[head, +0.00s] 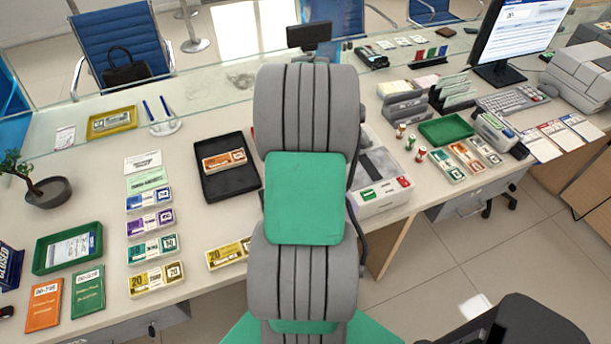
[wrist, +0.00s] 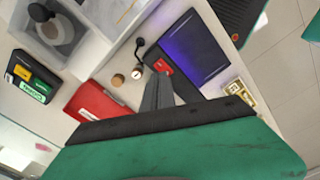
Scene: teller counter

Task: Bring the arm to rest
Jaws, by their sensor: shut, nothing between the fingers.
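My gripper (wrist: 161,78) shows in the wrist view, its grey fingers together with nothing between them. It hangs over the counter, near a small red item and a dark panel with a blue-violet glow (wrist: 195,48). My grey and green arm rises through the middle of the head view and hides part of the counter behind it. I cannot make out my gripper's fingers in the head view.
A black tray (head: 243,189) with an orange banknote bundle lies left of my arm. A white machine (head: 375,197) stands close to its right. Left are several banknote bundles and a green tray (head: 40,265). A glass screen runs along the back; open floor (head: 450,260) lies front right.

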